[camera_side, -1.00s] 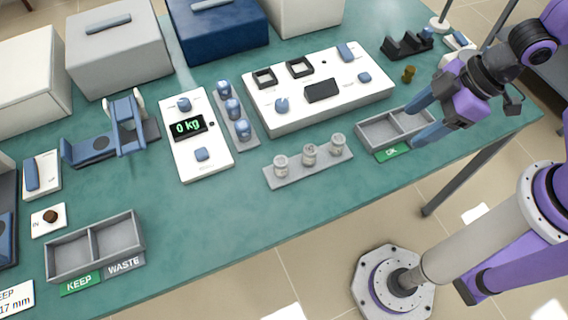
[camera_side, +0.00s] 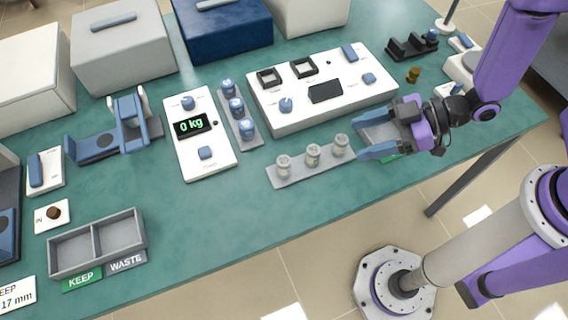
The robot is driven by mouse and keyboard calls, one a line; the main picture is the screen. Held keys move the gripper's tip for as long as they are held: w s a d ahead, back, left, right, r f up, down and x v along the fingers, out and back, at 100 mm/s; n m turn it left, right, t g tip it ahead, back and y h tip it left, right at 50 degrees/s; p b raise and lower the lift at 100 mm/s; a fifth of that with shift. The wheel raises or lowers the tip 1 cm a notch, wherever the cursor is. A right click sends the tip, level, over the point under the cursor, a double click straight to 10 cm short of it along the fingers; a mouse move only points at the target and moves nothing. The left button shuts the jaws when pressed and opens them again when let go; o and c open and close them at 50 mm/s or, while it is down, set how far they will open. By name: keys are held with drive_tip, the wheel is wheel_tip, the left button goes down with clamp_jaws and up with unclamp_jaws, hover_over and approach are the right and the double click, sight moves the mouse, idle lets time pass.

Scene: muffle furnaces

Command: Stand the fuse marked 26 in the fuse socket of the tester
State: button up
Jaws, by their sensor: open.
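Three pale, grey-capped cylinders that look like the fuses stand upright in a row on a grey rack (camera_side: 298,175): a left one (camera_side: 283,166), a middle one (camera_side: 313,155) and a right one (camera_side: 341,147). Their markings are too small to read, so I cannot tell which is 26. The white panel (camera_side: 290,118) behind them looks like the tester, with a dark display, two black square frames and blue controls. I cannot tell which feature is the fuse socket. My gripper (camera_side: 361,134) is open and empty, fingers pointing left, just right of the right cylinder.
A white scale (camera_side: 206,168) reads 0 kg, beside several blue knobbed pieces (camera_side: 235,106). A divided KEEP/WASTE tray (camera_side: 142,229) sits front left. Another grey tray is mostly hidden behind my gripper. Furnaces (camera_side: 120,50) line the back.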

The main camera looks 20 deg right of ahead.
approach(285, 160)
drive_tip(key=a, duration=0.2)
drive_tip(key=f, duration=0.1)
drive_tip(key=shift+w+a, duration=0.3)
drive_tip(key=shift+a, duration=0.1)
drive_tip(key=shift+d+f+x, duration=0.1)
drive_tip(key=shift+f+x, duration=0.05)
drive_tip(key=shift+x, duration=0.95)
drive_tip(key=shift+d+f+x, duration=0.1)
drive_tip(key=shift+d+x, duration=0.05)
drive_tip(key=shift+x, duration=1.75)
drive_tip(key=shift+w+r, duration=0.1)
drive_tip(key=shift+w, duration=0.05)
clamp_jaws()
